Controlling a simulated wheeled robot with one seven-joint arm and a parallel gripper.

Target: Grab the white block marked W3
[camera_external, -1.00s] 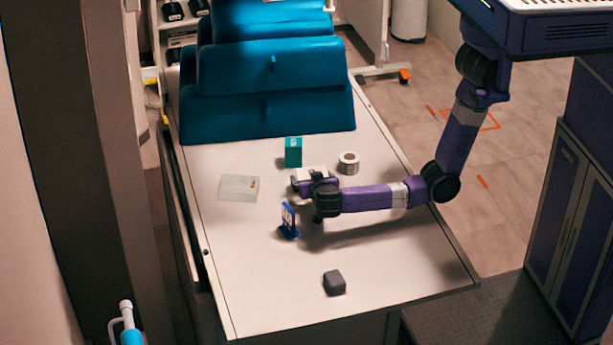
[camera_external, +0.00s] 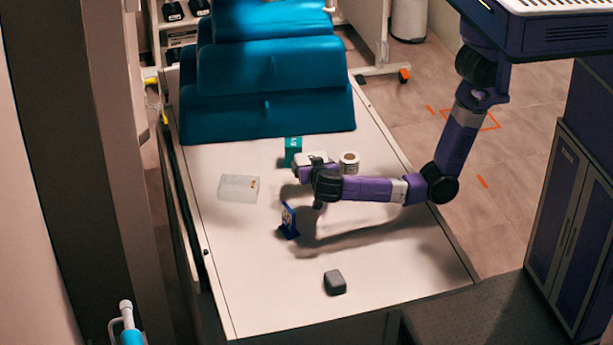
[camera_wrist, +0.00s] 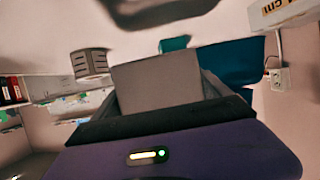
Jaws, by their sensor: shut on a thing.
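A pale block (camera_external: 311,158), whose marking I cannot read, is held at the end of my gripper (camera_external: 308,170), above the table. In the wrist view the block (camera_wrist: 157,82) shows as a plain greyish face between the dark jaws of my gripper (camera_wrist: 160,108). My gripper is shut on it. The arm's shadow lies apart from the arm on the table, so the block appears raised. The gripper hides part of the block.
On the white table (camera_external: 250,290) are a teal box (camera_external: 293,145) just behind the block, a label roll (camera_external: 349,162) to its right, a clear box (camera_external: 238,188), a blue stand (camera_external: 289,221) and a grey block (camera_external: 334,282). Blue cushions (camera_external: 270,70) fill the far end.

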